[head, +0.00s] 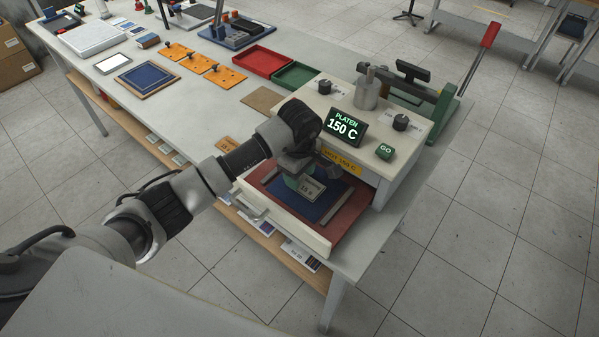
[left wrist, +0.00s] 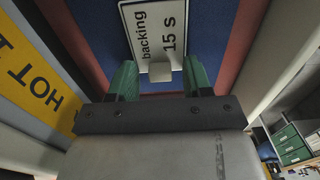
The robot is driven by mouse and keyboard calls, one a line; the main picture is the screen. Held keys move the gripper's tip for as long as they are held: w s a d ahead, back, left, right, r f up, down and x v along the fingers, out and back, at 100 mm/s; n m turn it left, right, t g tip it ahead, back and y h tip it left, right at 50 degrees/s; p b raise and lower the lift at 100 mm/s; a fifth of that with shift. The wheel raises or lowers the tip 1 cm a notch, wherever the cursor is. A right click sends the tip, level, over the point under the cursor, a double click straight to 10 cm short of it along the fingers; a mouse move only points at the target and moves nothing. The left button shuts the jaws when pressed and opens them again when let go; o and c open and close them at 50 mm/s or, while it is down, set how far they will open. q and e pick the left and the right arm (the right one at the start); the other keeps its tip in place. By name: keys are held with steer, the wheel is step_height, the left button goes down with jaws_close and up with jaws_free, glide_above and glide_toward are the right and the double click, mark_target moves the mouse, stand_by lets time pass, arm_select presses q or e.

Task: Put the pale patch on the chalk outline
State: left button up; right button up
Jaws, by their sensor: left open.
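The pale patch (head: 316,184), printed "backing 15 s", lies on blue cloth (head: 322,207) in the press's pulled-out drawer. In the left wrist view the patch (left wrist: 166,20) has a small pale tab. My left gripper (head: 297,182) is over the patch's near edge. In the left wrist view its green fingertips (left wrist: 160,75) are open, one on each side of the tab, without visibly closing on it. I cannot make out a chalk outline; the patch or gripper may hide it. My right gripper is not in view.
The press body (head: 355,118) shows "PLATEN 150 C" and a yellow HOT label (head: 341,161) beside my gripper. The drawer's pale front wall (head: 283,226) is close. Red (head: 262,60) and green (head: 296,75) trays stand further back. Another blue cloth (head: 147,77) lies at left.

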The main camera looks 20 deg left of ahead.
arm_select(q)
steer(key=shift+r, duration=0.3)
step_height(320, 180, up, 12)
steer(key=b, duration=0.3)
steer(key=shift+f, duration=0.2)
